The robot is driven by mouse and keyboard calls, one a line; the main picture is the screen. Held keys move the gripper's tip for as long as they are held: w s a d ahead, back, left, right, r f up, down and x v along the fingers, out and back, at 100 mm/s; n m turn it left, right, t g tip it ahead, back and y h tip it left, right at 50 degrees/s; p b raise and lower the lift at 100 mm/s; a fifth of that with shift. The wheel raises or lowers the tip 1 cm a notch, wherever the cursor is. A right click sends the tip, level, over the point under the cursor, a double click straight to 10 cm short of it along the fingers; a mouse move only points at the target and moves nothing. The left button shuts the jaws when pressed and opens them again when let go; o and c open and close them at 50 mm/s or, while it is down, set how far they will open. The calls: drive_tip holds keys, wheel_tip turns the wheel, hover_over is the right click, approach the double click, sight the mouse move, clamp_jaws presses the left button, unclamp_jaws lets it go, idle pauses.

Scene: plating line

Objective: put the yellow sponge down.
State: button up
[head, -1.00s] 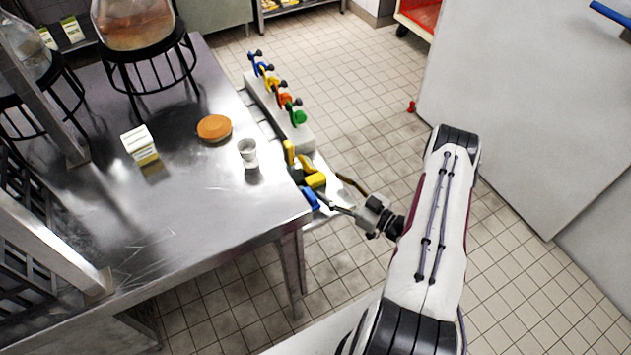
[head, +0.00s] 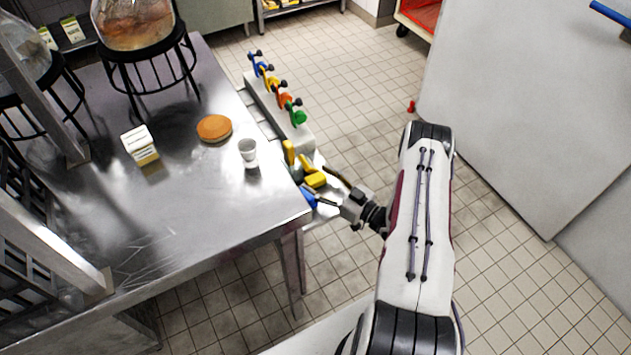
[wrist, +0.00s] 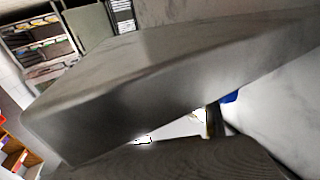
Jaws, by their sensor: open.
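A yellow block (head: 316,180), which looks like the sponge, lies on the low pale surface beside the steel table, among other yellow and blue items. My gripper (head: 326,187) reaches in from the right with its two fingers spread apart. The fingertips are close to the yellow block, one behind it and one in front; I cannot tell whether they touch it. In the wrist view a large grey slab fills the middle, and I cannot make out the sponge there.
The steel table (head: 200,225) holds a white cup (head: 248,152), an orange-brown disc (head: 214,128) and a small white-and-yellow box (head: 140,145). A rail with several coloured taps (head: 284,100) runs behind the yellow items. A blue item (head: 307,196) lies close to the gripper.

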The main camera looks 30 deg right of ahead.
sight(320, 180)
drive_tip(key=c, duration=0.7)
drive_tip(key=shift+c, duration=0.2)
drive_tip(key=shift+r, duration=0.15)
drive_tip(key=shift+r, duration=4.85)
